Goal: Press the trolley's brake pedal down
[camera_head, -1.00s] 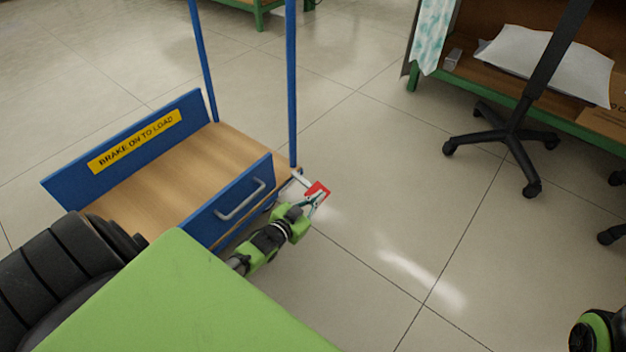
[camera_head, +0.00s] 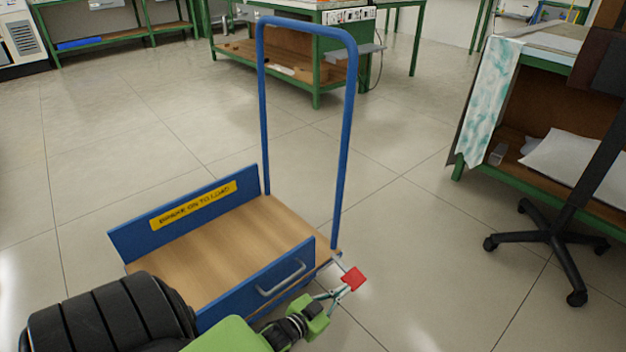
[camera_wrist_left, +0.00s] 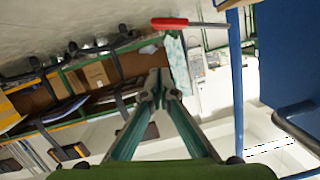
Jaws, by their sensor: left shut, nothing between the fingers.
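The blue trolley (camera_head: 280,205) has a wooden deck and a tall push handle. Its red brake pedal (camera_head: 353,279) sticks out on a grey lever at the handle end, low by the near corner. In the left wrist view the pedal (camera_wrist_left: 170,23) lies above the fingertips in the picture, with a gap between. My left gripper (camera_head: 340,293) is beside the pedal in the head view, at its lower left. Its fingers (camera_wrist_left: 158,84) are together and empty. I cannot tell the pedal's angle for sure. My right gripper is out of view.
A black swivel chair base (camera_head: 553,240) stands at the right before a green-framed workbench (camera_head: 592,210). Another green bench (camera_head: 317,75) is behind the trolley. The tiled floor right of the pedal is clear.

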